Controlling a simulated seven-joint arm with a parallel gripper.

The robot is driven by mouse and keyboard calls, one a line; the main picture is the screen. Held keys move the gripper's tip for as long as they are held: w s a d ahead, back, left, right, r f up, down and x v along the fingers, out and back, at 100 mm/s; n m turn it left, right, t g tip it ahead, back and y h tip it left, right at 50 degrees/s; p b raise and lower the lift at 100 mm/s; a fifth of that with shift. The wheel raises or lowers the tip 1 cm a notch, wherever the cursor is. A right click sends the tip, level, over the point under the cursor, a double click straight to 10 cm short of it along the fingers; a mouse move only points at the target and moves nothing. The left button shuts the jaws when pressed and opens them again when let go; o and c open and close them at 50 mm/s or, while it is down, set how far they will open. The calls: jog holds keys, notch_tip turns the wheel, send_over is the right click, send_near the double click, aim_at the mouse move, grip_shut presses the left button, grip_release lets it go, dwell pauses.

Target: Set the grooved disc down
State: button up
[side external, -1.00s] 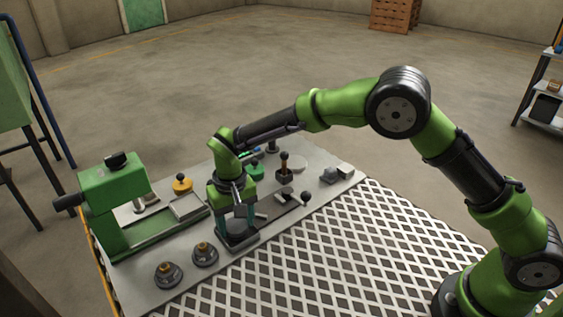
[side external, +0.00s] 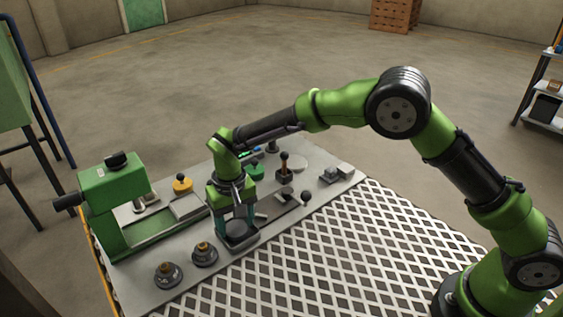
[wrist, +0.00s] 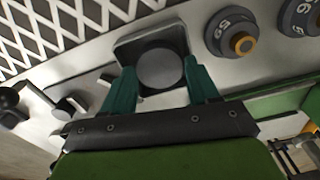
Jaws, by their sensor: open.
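A dark grey round disc (wrist: 158,68) lies in a shallow square dark tray (wrist: 178,33) in the wrist view. It also shows as a dark round shape (side external: 238,231) in the side view; no groove can be made out. My gripper (wrist: 158,75) is open, its two teal fingers apart on either side of the disc's near part, with gaps visible between fingers and disc. In the side view my gripper (side external: 238,222) points down over the tray, at the plate's front edge.
Two dark dials with brass centres (side external: 168,274) (side external: 204,253) stand left of the tray. A green machine (side external: 115,190) stands at the far left. A brown-handled lever (side external: 284,168) and a black knob (side external: 305,196) are to the right. White lattice flooring (side external: 330,260) lies in front.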

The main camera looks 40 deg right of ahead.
aim_at(237, 228)
jog(key=s+d+r+t+y, duration=0.1)
jog(key=d+r, duration=0.2)
jog(key=r, duration=0.6)
jog(key=s+d+r, duration=0.2)
jog(key=d+r, duration=0.1)
jog(key=r, duration=0.6)
jog(key=s+d+r+m+t+y, duration=0.1)
jog(key=s+d+r+t, duration=0.1)
jog(key=s+d+r, duration=0.4)
jog(key=s+d+f+t, duration=0.1)
jog(key=s+d+t, duration=0.1)
jog(key=s+d, duration=0.2)
jog(key=s+d+f+m+t, duration=0.1)
jog(key=s+d, duration=0.3)
jog(key=s, duration=0.6)
jog(key=shift+s+d+f+t, duration=0.15)
jog(key=shift+d+f+t, duration=0.05)
jog(key=shift+f+t, duration=0.3)
jog(key=shift+r, duration=0.1)
